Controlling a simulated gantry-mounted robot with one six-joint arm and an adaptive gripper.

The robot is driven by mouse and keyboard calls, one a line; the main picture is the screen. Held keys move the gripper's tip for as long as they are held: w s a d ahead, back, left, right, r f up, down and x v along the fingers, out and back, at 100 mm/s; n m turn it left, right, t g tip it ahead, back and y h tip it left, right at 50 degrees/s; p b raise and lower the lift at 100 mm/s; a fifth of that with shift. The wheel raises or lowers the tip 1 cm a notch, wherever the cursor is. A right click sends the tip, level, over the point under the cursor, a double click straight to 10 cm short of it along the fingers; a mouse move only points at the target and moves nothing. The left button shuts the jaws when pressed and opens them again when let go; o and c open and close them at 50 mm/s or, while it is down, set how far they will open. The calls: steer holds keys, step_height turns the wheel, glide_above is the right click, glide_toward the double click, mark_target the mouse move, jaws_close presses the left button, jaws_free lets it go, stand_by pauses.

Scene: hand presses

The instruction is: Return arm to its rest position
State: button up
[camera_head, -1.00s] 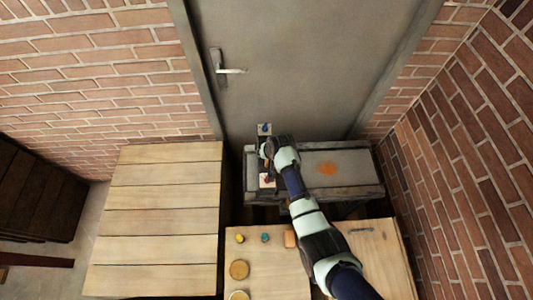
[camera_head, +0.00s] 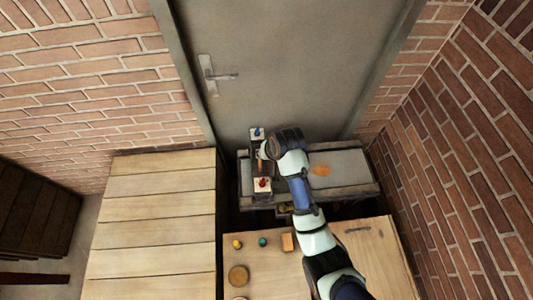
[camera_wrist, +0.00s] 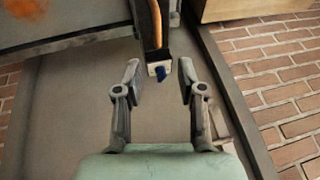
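My arm reaches from the lower right over the grey bench (camera_head: 345,165). My gripper (camera_head: 264,150) is over the bench's left end, partly hidden by my wrist in the head view. In the wrist view my gripper (camera_wrist: 159,76) is open, its two fingers well apart with nothing held. A white block with a blue knob (camera_wrist: 160,72) shows between the fingertips, apparently beyond them. In the head view the blue-knobbed block (camera_head: 257,133) is behind my gripper, and a white block with a red knob (camera_head: 262,185) is in front of it.
A wooden table (camera_head: 160,225) stands at the left. A lower wooden table (camera_head: 375,245) in front holds a yellow piece (camera_head: 237,244), a green piece (camera_head: 262,241), an orange block (camera_head: 287,242) and round discs. A grey door (camera_head: 295,70) and brick walls stand close behind and right.

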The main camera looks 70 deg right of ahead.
stand_by(0.4)
steer(key=w+a+r+n+t, duration=0.25)
steer(key=w+a+r, duration=0.25)
steer(key=a, duration=0.4)
steer(key=w+a+r+n+t, duration=0.2)
steer(key=w+a+r+n, duration=0.25)
steer(key=a, duration=0.45)
steer(key=s+a+r+n+t+y, duration=0.1)
steer(key=a+r+n, duration=0.1)
steer(key=a+r, duration=0.35)
steer(key=a+r+n+t+y, duration=0.1)
steer(key=a+r+t, duration=0.1)
steer(key=a, duration=0.6)
steer(key=s+a+r+n+t+y, duration=0.1)
steer(key=a+r+n, duration=0.1)
steer(key=a+r, duration=0.35)
step_height(320, 180, up, 18)
steer(key=a+p, duration=0.2)
steer(key=p, duration=1.6)
steer(key=shift+f+n, duration=0.25)
steer(key=shift+n, duration=0.05)
